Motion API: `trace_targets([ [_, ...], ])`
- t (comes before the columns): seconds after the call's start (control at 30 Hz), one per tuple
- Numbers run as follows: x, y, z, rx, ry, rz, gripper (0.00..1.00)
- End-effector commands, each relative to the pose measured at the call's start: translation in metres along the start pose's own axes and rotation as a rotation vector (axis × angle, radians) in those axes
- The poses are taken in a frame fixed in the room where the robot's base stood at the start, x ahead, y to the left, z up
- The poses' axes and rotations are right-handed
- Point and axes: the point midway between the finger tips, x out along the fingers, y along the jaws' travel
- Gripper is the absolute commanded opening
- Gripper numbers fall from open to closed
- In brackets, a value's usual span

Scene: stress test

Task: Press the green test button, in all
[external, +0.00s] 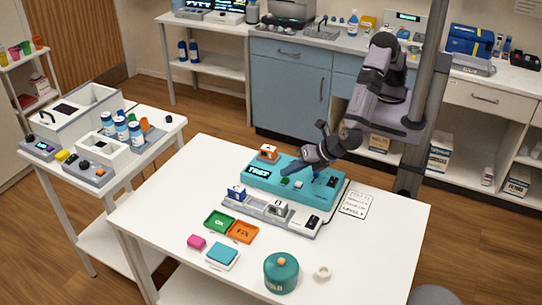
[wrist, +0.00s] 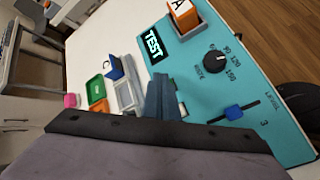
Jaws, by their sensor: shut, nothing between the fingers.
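The teal test machine (external: 262,186) stands on the white table with a lit TEST display (external: 257,170). Its green button (external: 285,183) shows in the external view just below my fingertips. My gripper (external: 287,171) is shut and empty, low over the panel; I cannot tell whether it touches the button. In the wrist view the shut fingers (wrist: 163,95) hide the button area. An orange block marked A (wrist: 183,15) sits in the machine's slot beside the display (wrist: 153,45). The dark dial (wrist: 215,62) and the blue slider (wrist: 233,112), by the mark 3, are right of the fingers.
A grey base (external: 262,212) in front of the machine carries a blue block (external: 236,193). A green tray (external: 219,222), orange tray (external: 242,231), pink block (external: 197,241) and teal jar (external: 281,272) stand nearer. A printed card (external: 356,203) lies right.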

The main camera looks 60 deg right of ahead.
Motion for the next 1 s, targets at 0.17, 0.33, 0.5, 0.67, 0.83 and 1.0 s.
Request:
trace_targets([
  [0.17,-0.004,0.003,0.003,0.0,0.0,0.0,0.0],
  [0.33,-0.004,0.003,0.003,0.0,0.0,0.0,0.0],
  [0.5,-0.004,0.003,0.003,0.0,0.0,0.0,0.0],
  [0.67,-0.009,0.007,0.007,0.0,0.0,0.001,0.0],
  [0.83,-0.02,0.015,0.015,0.0,0.0,0.001,0.0],
  [1.0,-0.031,0.022,0.022,0.001,0.0,0.001,0.0],
])
